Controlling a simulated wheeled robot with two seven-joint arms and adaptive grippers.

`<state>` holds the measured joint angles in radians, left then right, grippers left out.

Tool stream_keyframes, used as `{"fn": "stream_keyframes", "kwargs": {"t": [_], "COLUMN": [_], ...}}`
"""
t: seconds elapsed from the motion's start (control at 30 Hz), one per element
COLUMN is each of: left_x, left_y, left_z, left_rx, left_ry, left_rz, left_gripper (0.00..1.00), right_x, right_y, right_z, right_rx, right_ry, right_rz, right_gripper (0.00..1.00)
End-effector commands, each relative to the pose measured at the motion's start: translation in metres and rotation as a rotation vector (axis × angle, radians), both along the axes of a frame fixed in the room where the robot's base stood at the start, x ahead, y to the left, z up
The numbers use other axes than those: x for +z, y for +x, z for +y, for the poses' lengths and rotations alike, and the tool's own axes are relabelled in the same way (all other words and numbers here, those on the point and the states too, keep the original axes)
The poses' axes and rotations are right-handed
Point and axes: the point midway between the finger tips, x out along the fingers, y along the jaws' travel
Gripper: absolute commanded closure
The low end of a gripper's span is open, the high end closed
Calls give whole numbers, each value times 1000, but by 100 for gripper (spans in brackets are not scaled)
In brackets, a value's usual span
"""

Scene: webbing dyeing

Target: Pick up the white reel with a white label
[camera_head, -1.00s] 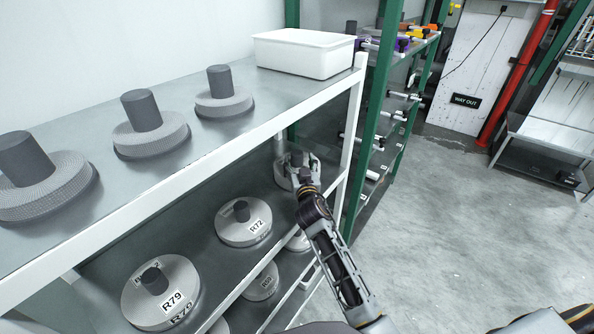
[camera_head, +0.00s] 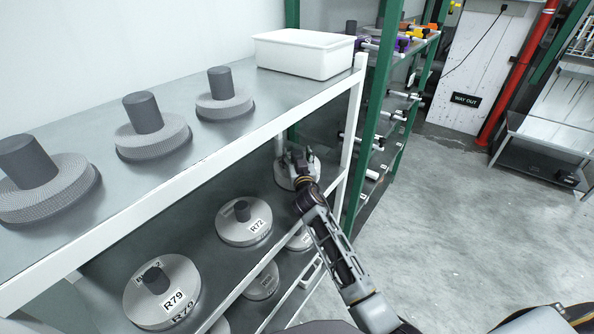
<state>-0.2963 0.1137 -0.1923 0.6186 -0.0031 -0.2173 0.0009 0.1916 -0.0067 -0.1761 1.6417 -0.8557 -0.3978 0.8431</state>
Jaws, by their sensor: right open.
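My right gripper (camera_head: 302,159) is open and reaches into the middle shelf at its far end. A white reel (camera_head: 283,180) stands there, partly hidden behind the gripper, so I cannot see a label on it. The fingers overlap the reel's upper part in the picture; I cannot tell whether they touch it. A second white reel (camera_head: 229,231) with a white R72 label stands nearer on the same shelf. A third white reel (camera_head: 140,302) with a white R79 label stands nearest. My left gripper is not in view.
The upper shelf (camera_head: 232,137) holds grey reels with dark cores and a white bin (camera_head: 300,55). Its white front rail (camera_head: 215,160) runs above the middle shelf. More reels stand on a lower shelf. A green rack (camera_head: 376,120) stands beyond. Open floor (camera_head: 450,220) lies right.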

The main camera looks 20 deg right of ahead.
Motion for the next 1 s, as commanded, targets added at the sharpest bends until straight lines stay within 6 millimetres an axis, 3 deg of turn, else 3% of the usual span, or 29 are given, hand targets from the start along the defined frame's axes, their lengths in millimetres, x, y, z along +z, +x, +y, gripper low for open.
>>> {"fn": "stream_keyframes", "kwargs": {"t": [0.13,0.6,1.0], "left_x": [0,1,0], "left_y": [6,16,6], "left_z": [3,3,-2], "left_rx": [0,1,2], "left_ry": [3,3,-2], "left_rz": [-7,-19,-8], "left_gripper": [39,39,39], "right_x": [0,0,3], "right_y": [0,0,0], "right_z": [0,0,0], "right_rx": [0,0,1], "right_ry": [0,0,1], "right_rz": [0,0,-4], "right_gripper": [40,100,100]}}
